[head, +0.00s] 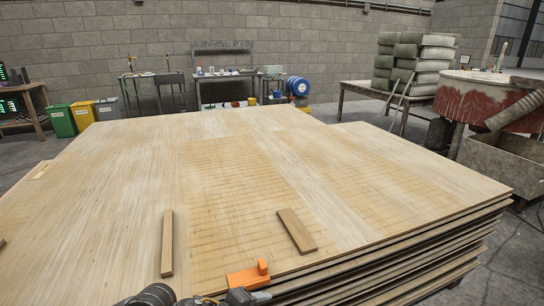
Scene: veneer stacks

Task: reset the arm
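A wide stack of veneer sheets (115,185) fills the middle of the head view, with its layered edge showing at the lower right. A wooden strip (167,242) lies on top at the near left. A second wooden strip (297,231) lies tilted to the right of it. An orange angled piece (248,275) is at the near edge of the stack. Dark rounded parts, seemingly of my arm, show at the bottom edge beside it. I can make out no gripper fingers, left or right.
A small strip (42,170) lies at the stack's left edge. Green (60,121) and yellow (82,116) bins stand at the back left. A table with stacked sacks (415,60) and a red drum (485,100) stand at the right. Most of the stack's top is clear.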

